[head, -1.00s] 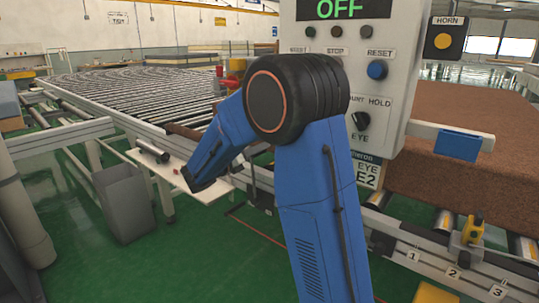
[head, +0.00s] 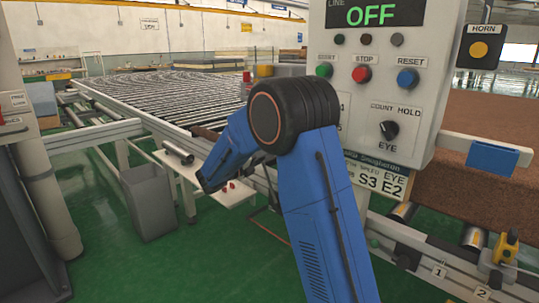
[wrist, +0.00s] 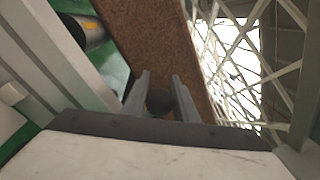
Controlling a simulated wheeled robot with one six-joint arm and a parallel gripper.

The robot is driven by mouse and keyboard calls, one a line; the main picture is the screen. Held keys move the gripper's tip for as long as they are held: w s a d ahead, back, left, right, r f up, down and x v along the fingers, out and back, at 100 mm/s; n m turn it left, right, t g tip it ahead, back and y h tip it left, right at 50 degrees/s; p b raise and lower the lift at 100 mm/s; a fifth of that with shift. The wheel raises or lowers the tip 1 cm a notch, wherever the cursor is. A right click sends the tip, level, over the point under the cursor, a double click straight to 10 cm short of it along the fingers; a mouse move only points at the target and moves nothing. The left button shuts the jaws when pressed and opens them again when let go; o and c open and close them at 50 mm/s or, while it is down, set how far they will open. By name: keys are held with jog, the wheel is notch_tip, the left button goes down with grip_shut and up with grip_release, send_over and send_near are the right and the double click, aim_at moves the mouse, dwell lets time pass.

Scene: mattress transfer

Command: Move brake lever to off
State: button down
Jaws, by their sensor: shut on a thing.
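In the wrist view my gripper (wrist: 160,95) has its two grey fingers on either side of a dark round knob (wrist: 159,103) and is shut on it. The knob looks like the ball end of a lever, but its shaft and any brake marking are hidden, so the lever's position cannot be told. In the head view my blue arm is bent with its black joint at the top, and the gripper itself cannot be made out there.
A control panel (head: 340,130) reading OFF stands right of my arm. A roller conveyor (head: 170,100) runs behind. A brown mattress block (head: 490,115) is at the right. A grey bin (head: 148,200) and a small white shelf (head: 235,196) stand at the left. Green floor is open between them.

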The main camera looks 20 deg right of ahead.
jog(key=shift+w, duration=0.1)
jog(key=c, duration=1.4)
grip_release()
jog(key=shift+w+a+f, duration=0.1)
jog(key=shift+f, duration=0.05)
jog(key=v, duration=1.7)
jog(key=shift+a, duration=0.15)
